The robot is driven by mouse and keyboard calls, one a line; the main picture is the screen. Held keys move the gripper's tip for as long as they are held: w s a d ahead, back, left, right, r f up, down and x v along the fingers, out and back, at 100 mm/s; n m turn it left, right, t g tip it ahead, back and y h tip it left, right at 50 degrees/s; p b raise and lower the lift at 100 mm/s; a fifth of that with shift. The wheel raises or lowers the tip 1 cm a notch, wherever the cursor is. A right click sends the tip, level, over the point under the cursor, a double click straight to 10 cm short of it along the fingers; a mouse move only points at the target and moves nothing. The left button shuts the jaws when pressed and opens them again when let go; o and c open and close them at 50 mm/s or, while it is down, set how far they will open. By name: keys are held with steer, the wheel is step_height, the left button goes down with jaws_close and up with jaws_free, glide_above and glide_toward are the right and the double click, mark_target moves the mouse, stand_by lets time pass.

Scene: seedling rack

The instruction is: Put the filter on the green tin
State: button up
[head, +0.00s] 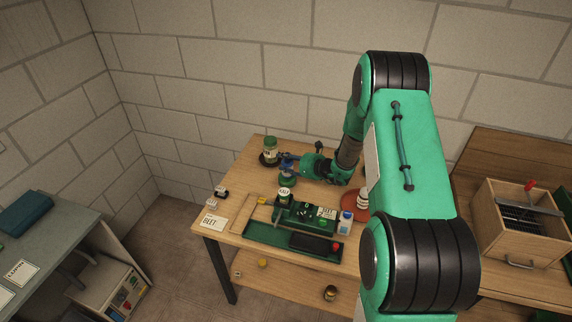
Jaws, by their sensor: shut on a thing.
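My gripper (289,160) reaches left over the table and is shut on a small blue thing (287,166), which looks like the filter; its shape is mostly hidden by the fingers. Just below it is a small green, round thing (287,181), which may be the green tin. At this size I cannot tell whether the blue thing touches it. A taller green jar with a pale label (270,143) stands behind and left of my gripper, on a dark round base (268,158).
A BEET card (213,222) lies at the front left. A wooden box (511,225) stands right.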

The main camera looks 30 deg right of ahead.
steer(key=shift+f, duration=0.55)
steer(key=shift+f, duration=0.1)
steer(key=o, duration=1.5)
steer(key=shift+s+r, duration=0.1)
steer(key=shift+r, duration=0.1)
steer(key=p+v, duration=0.1)
steer(key=v, duration=1)
steer(key=shift+s+d+r, duration=0.15)
steer(key=shift+s+r, duration=0.05)
steer(key=shift+s, duration=0.15)
